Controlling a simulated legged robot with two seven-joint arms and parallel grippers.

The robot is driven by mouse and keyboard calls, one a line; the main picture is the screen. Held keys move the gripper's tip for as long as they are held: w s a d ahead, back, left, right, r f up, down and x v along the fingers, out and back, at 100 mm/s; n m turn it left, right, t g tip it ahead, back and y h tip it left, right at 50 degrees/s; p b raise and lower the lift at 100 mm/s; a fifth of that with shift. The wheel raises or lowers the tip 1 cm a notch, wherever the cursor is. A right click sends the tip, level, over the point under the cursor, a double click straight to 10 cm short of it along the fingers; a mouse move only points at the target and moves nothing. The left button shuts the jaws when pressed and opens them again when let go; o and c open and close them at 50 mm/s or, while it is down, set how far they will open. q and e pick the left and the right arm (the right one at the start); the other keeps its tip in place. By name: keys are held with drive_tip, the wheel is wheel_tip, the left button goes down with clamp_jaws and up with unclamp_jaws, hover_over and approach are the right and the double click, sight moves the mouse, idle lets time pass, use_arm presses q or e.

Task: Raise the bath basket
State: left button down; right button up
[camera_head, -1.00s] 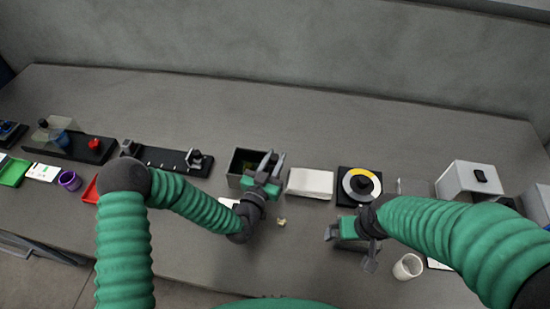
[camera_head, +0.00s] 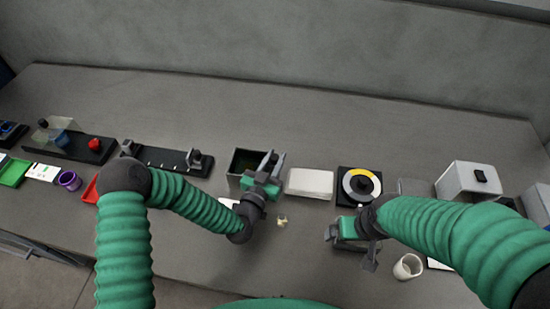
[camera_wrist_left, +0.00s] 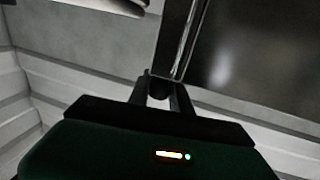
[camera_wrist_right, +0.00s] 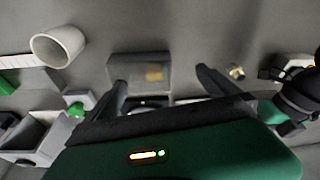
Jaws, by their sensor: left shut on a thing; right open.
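The bath looks to be the dark open-topped box (camera_head: 236,158) left of centre in the head view. My left gripper (camera_head: 272,158) is over its right side, shut on a thin upright rod (camera_wrist_left: 186,42), which looks like the basket's handle. In the left wrist view the rod meets the fingertips beside a dark, shiny surface (camera_wrist_left: 245,55). The basket's body is hidden or too dark to make out. My right gripper (camera_head: 350,248) is open, low over the table right of centre. In the right wrist view a grey box (camera_wrist_right: 125,72) shows beyond its spread fingers.
A white cup (camera_head: 407,266) stands near my right gripper. A small pale piece (camera_head: 282,221) lies in front. A black rail (camera_head: 165,158) is at left.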

use_arm(q)
wheel_tip(320, 180, up, 7)
drive_tip(key=p, duration=0.4)
drive_tip(key=shift+f, duration=0.15)
drive_tip(key=shift+w, duration=0.1)
drive_tip(key=c, duration=1.2)
unclamp_jaws()
drive_tip(key=shift+o, duration=0.2)
